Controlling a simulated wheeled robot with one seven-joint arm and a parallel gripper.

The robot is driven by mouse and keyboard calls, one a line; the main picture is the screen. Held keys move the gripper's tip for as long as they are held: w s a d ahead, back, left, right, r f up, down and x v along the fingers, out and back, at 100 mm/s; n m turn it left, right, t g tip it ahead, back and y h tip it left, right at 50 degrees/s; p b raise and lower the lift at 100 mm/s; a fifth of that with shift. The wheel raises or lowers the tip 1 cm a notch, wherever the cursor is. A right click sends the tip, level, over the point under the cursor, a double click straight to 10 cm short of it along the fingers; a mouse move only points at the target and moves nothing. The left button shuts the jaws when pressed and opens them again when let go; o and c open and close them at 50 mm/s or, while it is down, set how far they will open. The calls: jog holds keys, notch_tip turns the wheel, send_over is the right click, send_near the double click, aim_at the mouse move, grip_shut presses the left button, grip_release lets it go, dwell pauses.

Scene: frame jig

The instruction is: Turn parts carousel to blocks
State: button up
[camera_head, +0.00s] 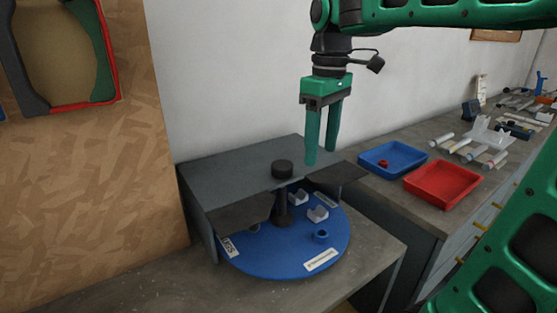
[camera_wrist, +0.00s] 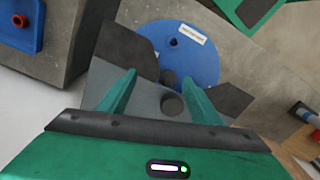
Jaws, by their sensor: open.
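The parts carousel is a blue round turntable (camera_head: 285,258) under a grey cover (camera_head: 225,168) with a front opening. It carries white labels, grey-white blocks (camera_head: 317,214) and a small blue ring-shaped part (camera_head: 320,236). The labels are too small to read surely. A dark post with a round black knob (camera_head: 282,169) rises at its middle through the cover. My gripper (camera_head: 321,160) is open and empty, pointing down above the cover's right side, right of the knob. In the wrist view the turntable (camera_wrist: 203,62) and knob (camera_wrist: 173,104) show between and beyond my fingers (camera_wrist: 160,88).
A blue tray (camera_head: 393,158) holding a small red part and a red tray (camera_head: 442,184) stand on the bench to the right. Several tools and tubes lie farther back. A wood-patterned panel (camera_head: 90,190) stands at left. The grey table (camera_head: 185,286) is clear in front.

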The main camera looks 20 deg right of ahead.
aim_at(283, 164)
jog(key=w+a+r+n, duration=0.5)
jog(key=a+r, duration=0.1)
jog(key=a, duration=0.1)
notch_tip(283, 164, down, 11)
jog(key=shift+s+r, duration=0.15)
jog(key=shift+r, duration=0.05)
grip_shut()
